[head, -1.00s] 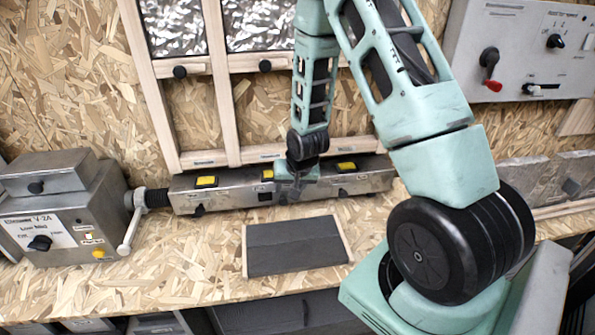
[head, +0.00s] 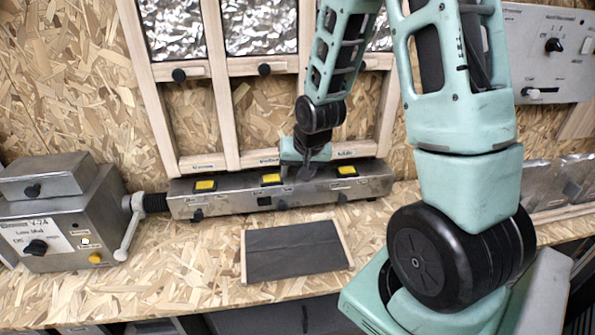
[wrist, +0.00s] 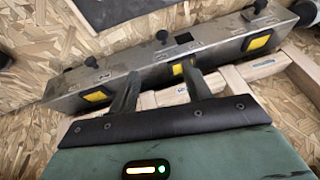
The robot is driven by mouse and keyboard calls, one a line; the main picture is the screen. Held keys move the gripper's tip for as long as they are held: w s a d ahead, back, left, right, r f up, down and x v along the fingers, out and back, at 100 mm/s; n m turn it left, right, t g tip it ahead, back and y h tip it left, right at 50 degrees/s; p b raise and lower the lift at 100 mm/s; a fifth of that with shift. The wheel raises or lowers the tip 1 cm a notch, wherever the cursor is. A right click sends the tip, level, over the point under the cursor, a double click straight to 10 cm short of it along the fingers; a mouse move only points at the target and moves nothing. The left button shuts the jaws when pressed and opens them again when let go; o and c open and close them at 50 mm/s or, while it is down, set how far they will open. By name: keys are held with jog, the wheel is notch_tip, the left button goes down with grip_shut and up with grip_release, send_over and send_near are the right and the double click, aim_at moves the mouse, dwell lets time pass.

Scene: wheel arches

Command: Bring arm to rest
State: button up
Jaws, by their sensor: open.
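My arm reaches up from its base at the right of the head view and bends down toward the back of the bench. My gripper (head: 300,178) is open, with nothing seen between its fingers. In the head view it overlaps the long metal box with yellow buttons (head: 225,197), near its middle. In the wrist view the two fingers of my gripper (wrist: 160,92) are spread apart and point toward the same metal box (wrist: 135,70). I cannot tell whether the fingers touch the box.
A grey machine (head: 65,225) with a crank handle stands at the left. A dark panel (head: 293,251) lies in front of the metal box. A wooden frame with foil windows (head: 262,27) is behind. A control panel (head: 545,50) is at upper right. The bench front left of the panel is clear.

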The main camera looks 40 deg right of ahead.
dwell(0.3)
jog(key=s+a+r+n+g+y, duration=0.1)
jog(key=s+a+r+n, duration=0.15)
jog(key=a, duration=0.65)
jog(key=s+a+r+n+g+y, duration=0.15)
jog(key=a+n, duration=0.25)
jog(key=a, duration=0.5)
jog(key=s+a+r+n+g, duration=0.1)
jog(key=s+a+r+n, duration=0.1)
jog(key=s+a+n, duration=0.2)
jog(key=s+a+r+n+g, duration=0.1)
jog(key=s+a+r+n, duration=0.2)
jog(key=s+a, duration=0.4)
jog(key=s+n, duration=0.1)
jog(key=s, duration=0.5)
jog(key=shift+a+h, duration=0.35)
jog(key=shift+w+r+n, duration=0.1)
jog(key=shift+n, duration=0.15)
dwell(0.8)
